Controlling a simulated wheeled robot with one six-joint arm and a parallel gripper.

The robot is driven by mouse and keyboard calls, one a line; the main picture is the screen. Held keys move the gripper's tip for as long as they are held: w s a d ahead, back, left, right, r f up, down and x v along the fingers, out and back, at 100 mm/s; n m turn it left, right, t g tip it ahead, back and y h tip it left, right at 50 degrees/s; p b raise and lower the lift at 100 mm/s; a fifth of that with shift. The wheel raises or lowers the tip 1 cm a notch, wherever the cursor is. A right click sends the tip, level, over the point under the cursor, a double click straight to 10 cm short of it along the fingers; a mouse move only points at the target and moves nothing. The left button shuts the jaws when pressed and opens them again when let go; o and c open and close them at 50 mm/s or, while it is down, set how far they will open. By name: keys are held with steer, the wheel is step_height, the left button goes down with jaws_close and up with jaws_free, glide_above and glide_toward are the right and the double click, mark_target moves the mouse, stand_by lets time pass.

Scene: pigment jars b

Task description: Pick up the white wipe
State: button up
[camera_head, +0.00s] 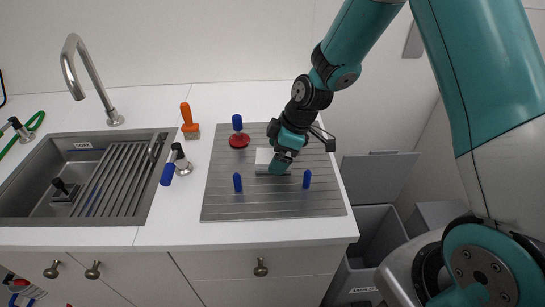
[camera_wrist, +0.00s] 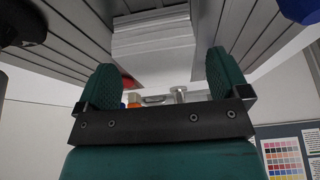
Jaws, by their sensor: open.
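The white wipe (camera_head: 262,156) looks like a small white folded stack lying on the grey ridged board. My gripper (camera_head: 281,164) is low over the board at the wipe's right side and hides part of it. In the wrist view the wipe (camera_wrist: 155,45) shows layered edges and lies ahead, between the lines of the two green fingers. The fingers of my gripper (camera_wrist: 165,78) are spread apart with nothing held. I cannot tell whether a finger touches the wipe.
On the board (camera_head: 220,206) stand a blue-handled red piece (camera_head: 239,140), a blue peg (camera_head: 238,183) and another blue peg (camera_head: 307,179). An orange-handled tool (camera_head: 188,117) and a sink (camera_head: 24,206) are to the left. An open bin (camera_head: 378,225) is at the right.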

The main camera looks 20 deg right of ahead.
steer(key=shift+x, duration=0.85)
steer(key=c, duration=1)
step_height(320, 180, up, 20)
steer(key=shift+r+b, duration=0.1)
steer(key=shift+b, duration=0.7)
steer(key=shift+o, duration=0.6)
steer(key=shift+c, duration=0.3)
